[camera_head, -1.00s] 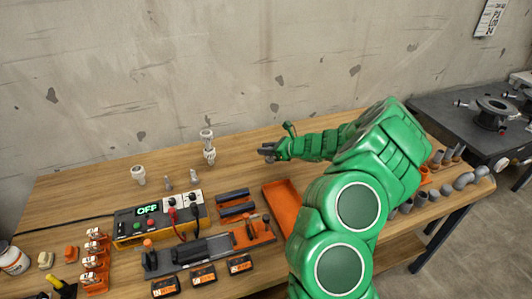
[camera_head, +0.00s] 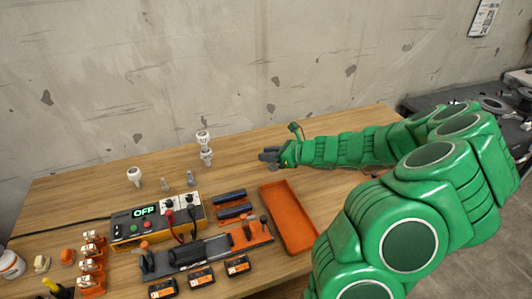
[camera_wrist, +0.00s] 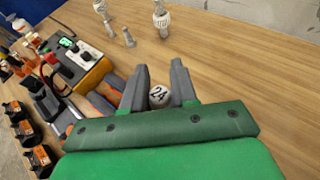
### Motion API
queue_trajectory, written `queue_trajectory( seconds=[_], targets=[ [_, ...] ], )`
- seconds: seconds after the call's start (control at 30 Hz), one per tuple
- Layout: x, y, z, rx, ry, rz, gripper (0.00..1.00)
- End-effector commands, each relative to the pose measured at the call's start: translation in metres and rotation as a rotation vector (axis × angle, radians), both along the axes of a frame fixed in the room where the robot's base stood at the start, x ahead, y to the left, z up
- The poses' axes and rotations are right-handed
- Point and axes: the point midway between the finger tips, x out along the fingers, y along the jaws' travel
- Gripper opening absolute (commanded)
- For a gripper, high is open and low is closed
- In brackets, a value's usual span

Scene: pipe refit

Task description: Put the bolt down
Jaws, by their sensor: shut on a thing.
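My gripper (camera_head: 268,157) is over the back middle of the wooden table, fingers pointing left, behind the orange tray. In the wrist view its two grey fingers (camera_wrist: 160,84) are shut on the bolt (camera_wrist: 158,96), whose round pale head reads "24". The rest of the bolt is hidden by the gripper. In the head view the held bolt is too small to make out. I cannot tell whether it touches the table.
The orange tray (camera_head: 288,218) looks empty. Two small grey bolts (camera_head: 190,178) stand behind the tester (camera_head: 155,222). A white fitting (camera_head: 134,176) and a pair of white fittings (camera_head: 206,156) stand farther back. Table (camera_head: 100,185) is bare around them.

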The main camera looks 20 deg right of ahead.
Motion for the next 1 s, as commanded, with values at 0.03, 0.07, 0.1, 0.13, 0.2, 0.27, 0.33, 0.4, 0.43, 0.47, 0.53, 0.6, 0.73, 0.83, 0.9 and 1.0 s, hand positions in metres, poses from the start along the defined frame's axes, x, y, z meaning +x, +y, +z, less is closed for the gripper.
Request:
queue_trajectory(
  seconds=[0.03, 0.07, 0.1, 0.13, 0.2, 0.27, 0.33, 0.4, 0.43, 0.47, 0.53, 0.6, 0.73, 0.83, 0.9, 1.0],
  targets=[
    [-0.001, 0.002, 0.002, 0.000, -0.001, 0.000, 0.00],
    [-0.001, 0.004, 0.002, 0.001, -0.002, 0.001, 0.00],
    [-0.001, 0.008, 0.003, 0.001, -0.003, 0.004, 0.00],
    [0.000, 0.012, 0.003, 0.003, -0.004, 0.006, 0.00],
    [0.002, 0.026, 0.005, 0.004, -0.008, 0.014, 0.00],
    [0.005, 0.040, 0.005, 0.005, -0.010, 0.022, 0.00],
    [0.008, 0.058, 0.006, 0.005, -0.009, 0.030, 0.00],
    [0.011, 0.076, 0.006, 0.007, -0.009, 0.040, 0.00],
    [0.011, 0.084, 0.007, 0.008, -0.010, 0.047, 0.00],
    [0.012, 0.091, 0.007, 0.009, -0.010, 0.050, 0.00],
    [0.013, 0.105, 0.006, 0.006, -0.006, 0.058, 0.00],
    [0.013, 0.116, 0.006, 0.005, -0.003, 0.064, 0.00],
    [0.014, 0.130, 0.006, 0.005, -0.001, 0.073, 0.00],
    [0.017, 0.134, 0.004, 0.005, 0.002, 0.077, 0.00],
    [0.022, 0.135, 0.000, 0.004, 0.003, 0.077, 0.00],
    [0.034, 0.135, -0.006, 0.002, 0.004, 0.077, 0.00]
  ],
)
